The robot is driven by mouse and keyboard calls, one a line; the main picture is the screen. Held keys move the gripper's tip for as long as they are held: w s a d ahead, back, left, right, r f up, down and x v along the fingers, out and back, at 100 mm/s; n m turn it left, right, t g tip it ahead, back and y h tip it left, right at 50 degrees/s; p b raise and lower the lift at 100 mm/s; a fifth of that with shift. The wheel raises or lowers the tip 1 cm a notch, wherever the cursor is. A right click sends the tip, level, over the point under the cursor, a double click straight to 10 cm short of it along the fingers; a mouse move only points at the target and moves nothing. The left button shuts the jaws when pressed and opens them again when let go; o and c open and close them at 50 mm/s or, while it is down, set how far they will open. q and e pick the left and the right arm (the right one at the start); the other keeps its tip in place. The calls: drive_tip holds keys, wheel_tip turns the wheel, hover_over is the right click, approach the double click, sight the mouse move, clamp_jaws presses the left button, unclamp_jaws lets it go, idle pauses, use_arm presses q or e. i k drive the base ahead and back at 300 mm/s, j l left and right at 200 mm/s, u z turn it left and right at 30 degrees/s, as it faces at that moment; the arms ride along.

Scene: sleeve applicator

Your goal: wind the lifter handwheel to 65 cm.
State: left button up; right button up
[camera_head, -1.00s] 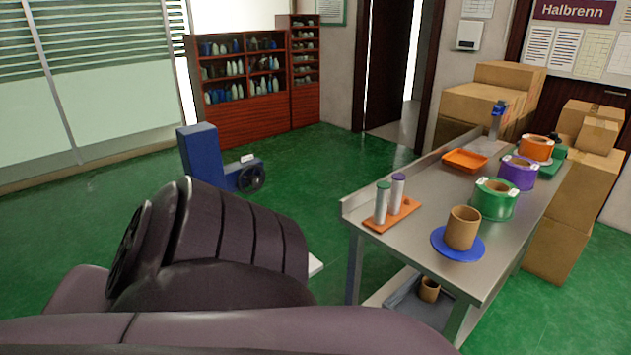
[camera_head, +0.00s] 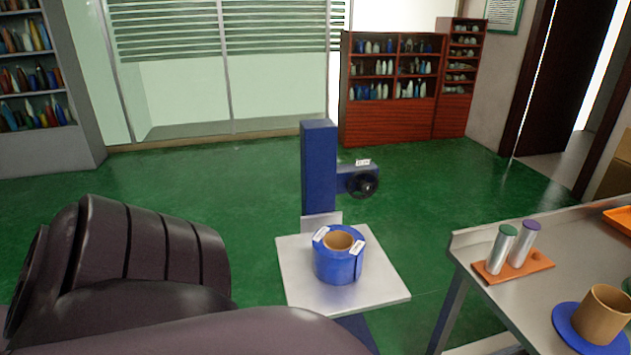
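The lifter has a blue column (camera_head: 319,170) standing on the green floor ahead of me. Its black handwheel (camera_head: 363,185) sits on a blue arm on the column's right side, with a small white label above it that is too small to read. The lifter's pale square platform (camera_head: 296,286) is in front of the column. A blue roll (camera_head: 338,262) with a brown core and white labels stands upright on it. Dark parts of my own arm fill the lower left. Neither gripper's fingers show in the view.
A steel table (camera_head: 491,300) is at the right, holding an orange tray with two capped cylinders (camera_head: 510,250) and a brown core on a blue disc (camera_head: 571,325). A red-brown shelf (camera_head: 392,90) stands at the back. Green floor is clear left of the lifter.

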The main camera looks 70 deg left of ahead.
sight(365, 187)
drive_tip(key=i+u, duration=0.1)
drive_tip(key=u, duration=0.35)
drive_tip(key=l+u, duration=0.1)
drive_tip(key=u, duration=0.35)
drive_tip(key=i+l+u, duration=0.1)
drive_tip(key=u, duration=0.35)
drive_tip(key=l+u, duration=0.15)
drive_tip(key=u, duration=0.3)
drive_tip(key=i+l+u, duration=0.1)
drive_tip(key=u, duration=0.35)
drive_tip(key=l+u, duration=0.2)
drive_tip(key=u, duration=0.2)
